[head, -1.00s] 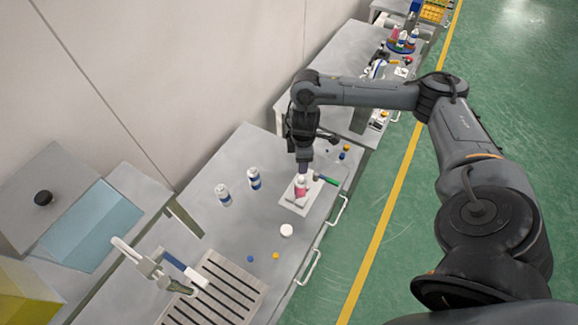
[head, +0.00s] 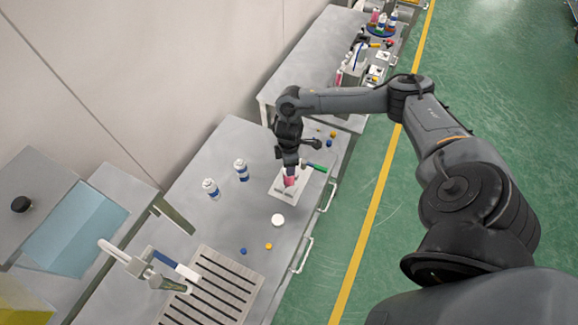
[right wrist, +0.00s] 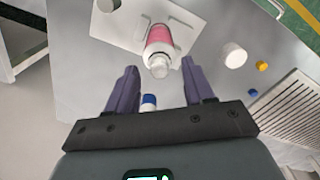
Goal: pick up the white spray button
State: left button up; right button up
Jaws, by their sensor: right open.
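A short white round piece, seemingly the spray button (head: 278,219), lies on the grey table in the head view. It also shows at the upper right of the right wrist view (right wrist: 234,55), right of the fingers and apart from them. My left gripper is not in view.
The pink can is on a pale plate (head: 282,194) beside a green handle (head: 316,167). Blue (head: 243,251) and yellow (head: 268,246) small pieces and a slotted rack (head: 216,284) lie nearer. Bare table surrounds the white piece.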

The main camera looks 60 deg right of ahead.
jog(key=shift+f, duration=0.3)
jog(key=shift+c, duration=0.3)
grip_shut()
jog(key=shift+r, duration=0.15)
